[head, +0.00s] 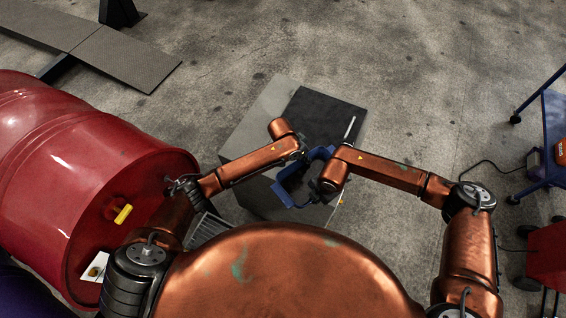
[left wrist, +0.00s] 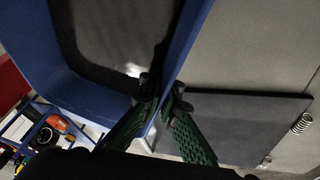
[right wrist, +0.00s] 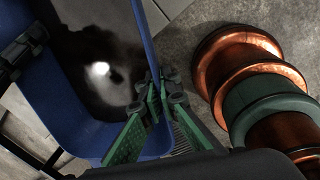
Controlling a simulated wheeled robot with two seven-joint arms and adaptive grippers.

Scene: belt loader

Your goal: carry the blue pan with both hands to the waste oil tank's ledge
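The blue pan (head: 287,193) is in front of me between my two arms, partly covered by them. Dark liquid with a bright glint lies in it, seen in both wrist views. My left gripper (left wrist: 163,97) has its green fingers closed on one pan wall (left wrist: 196,30). My right gripper (right wrist: 158,98) has its fingers closed on another wall (right wrist: 146,38). The grey box with a dark top (head: 322,117), apparently the waste oil tank, stands under and beyond the pan. Its dark panel (left wrist: 245,122) lies beside the pan in the left wrist view. I cannot tell the gap below the pan.
A large red drum (head: 95,190) lies close on the left. A blue cart (head: 553,125) and a red machine (head: 545,255) stand at the right with a cable on the floor. A ramp (head: 125,58) is at the far left. The floor beyond the box is clear.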

